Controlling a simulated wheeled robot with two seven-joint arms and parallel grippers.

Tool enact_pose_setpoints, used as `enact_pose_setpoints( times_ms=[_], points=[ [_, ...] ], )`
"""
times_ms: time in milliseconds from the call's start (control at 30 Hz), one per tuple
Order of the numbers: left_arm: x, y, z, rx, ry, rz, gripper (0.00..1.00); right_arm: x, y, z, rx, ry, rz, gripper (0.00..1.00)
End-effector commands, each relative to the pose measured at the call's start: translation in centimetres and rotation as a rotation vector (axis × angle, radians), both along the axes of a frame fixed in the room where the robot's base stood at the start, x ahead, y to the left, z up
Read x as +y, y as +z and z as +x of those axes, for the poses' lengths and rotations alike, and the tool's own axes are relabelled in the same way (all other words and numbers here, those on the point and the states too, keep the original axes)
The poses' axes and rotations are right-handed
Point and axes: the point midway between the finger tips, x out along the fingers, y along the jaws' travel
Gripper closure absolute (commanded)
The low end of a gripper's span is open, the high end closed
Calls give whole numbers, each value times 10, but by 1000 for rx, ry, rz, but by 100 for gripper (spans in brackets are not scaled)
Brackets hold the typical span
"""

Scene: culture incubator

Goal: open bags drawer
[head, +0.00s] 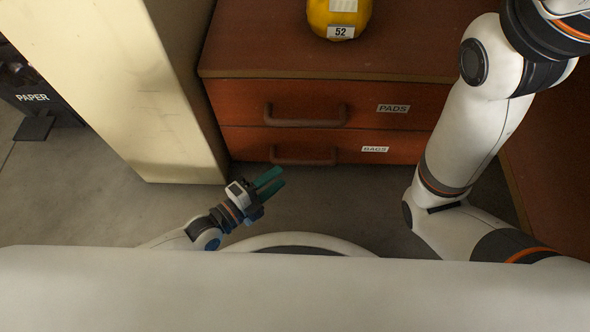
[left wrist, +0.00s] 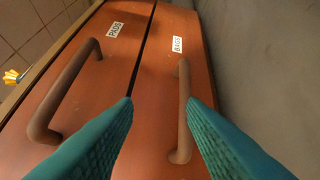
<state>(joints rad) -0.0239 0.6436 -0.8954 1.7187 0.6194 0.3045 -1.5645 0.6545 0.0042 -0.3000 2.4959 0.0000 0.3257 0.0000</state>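The bags drawer (head: 345,150) is the lower orange-brown drawer, marked BAGS, and looks closed. Its dark curved handle (head: 303,162) is low on the front. My left gripper (head: 268,183) is in front of the drawer, left of the handle in the head view, with its teal fingers apart and empty. In the left wrist view, the bags drawer (left wrist: 160,80) fills the middle, and its handle (left wrist: 182,120) shows between the open fingertips (left wrist: 160,100), nearer the right finger. I cannot tell how far ahead of the fingertips it lies. My right gripper is out of view.
The pads drawer (head: 235,100), with its own handle (head: 305,116), is directly above. A yellow object (head: 339,18) labelled 52 stands on the cabinet top (head: 260,45). A cream pillar (head: 130,85) borders the cabinet's left. Floor (head: 75,200) is clear in front.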

Motion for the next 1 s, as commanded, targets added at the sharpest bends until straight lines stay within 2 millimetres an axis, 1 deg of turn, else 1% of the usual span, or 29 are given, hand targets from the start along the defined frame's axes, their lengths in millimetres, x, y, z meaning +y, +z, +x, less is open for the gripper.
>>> enact_pose_setpoints(
  times_ms=[33, 100, 133, 267, 500, 700, 833, 1000],
  points=[
    [6, -21, 0, 0, -6, 48, 62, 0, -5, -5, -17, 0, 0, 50],
    [10, -32, -1, 1, -12, 90, 62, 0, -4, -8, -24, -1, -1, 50],
    [10, -34, -1, 1, -14, 99, 62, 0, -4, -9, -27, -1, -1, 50],
    [1, -37, 7, -2, -14, 105, 62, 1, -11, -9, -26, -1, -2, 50],
    [-32, -45, 40, -4, -14, 97, 62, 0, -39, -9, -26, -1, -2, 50],
    [-58, -49, 64, -3, -14, 98, 62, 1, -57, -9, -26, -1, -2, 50],
    [-68, -50, 75, -2, -12, 99, 62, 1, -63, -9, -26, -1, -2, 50],
    [-74, -49, 80, -1, -14, 101, 62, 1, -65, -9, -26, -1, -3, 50]
  ],
)
